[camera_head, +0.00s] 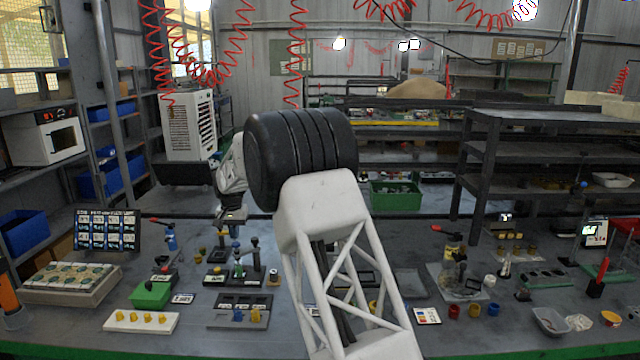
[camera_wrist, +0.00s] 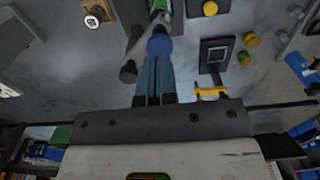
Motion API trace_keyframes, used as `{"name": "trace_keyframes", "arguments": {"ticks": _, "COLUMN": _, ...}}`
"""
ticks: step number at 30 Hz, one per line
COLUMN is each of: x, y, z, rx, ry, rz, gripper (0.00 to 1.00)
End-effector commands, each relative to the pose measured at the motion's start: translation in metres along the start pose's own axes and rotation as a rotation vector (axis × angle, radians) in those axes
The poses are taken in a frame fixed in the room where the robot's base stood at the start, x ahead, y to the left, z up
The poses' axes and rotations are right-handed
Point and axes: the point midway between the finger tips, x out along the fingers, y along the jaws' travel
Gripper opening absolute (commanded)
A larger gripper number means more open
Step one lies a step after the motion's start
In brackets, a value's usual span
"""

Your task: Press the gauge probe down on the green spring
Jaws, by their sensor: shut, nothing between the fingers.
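My gripper (camera_head: 233,222) is over the left part of the bench and points down, small in the head view. In the wrist view its two blue-grey fingers (camera_wrist: 156,68) are together and hold nothing. A round blue knob (camera_wrist: 159,44), perhaps the gauge probe's top, shows right at the fingertips; I cannot tell whether they touch. In the head view a blue knob (camera_head: 236,246) is just under my gripper, on a dark stand (camera_head: 246,276). A small green piece (camera_wrist: 165,8), perhaps the green spring, is cut off by the wrist view's top edge.
A black-knobbed post (camera_head: 255,243) stands right beside the blue knob. A green box (camera_head: 150,293), a white strip with yellow pieces (camera_head: 112,321) and a dark block (camera_head: 240,311) lie in front. A black knob (camera_wrist: 128,71) and a yellow-handled part (camera_wrist: 211,91) flank the fingers.

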Motion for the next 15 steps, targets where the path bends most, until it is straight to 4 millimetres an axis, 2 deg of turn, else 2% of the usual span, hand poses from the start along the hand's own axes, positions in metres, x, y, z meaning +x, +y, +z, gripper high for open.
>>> {"name": "trace_keyframes", "arguments": {"ticks": 15, "x": 0.0044, "y": 0.0000, "z": 0.0000, "rx": 0.000, "ry": 0.000, "rz": 0.000, "gripper": 0.00}}
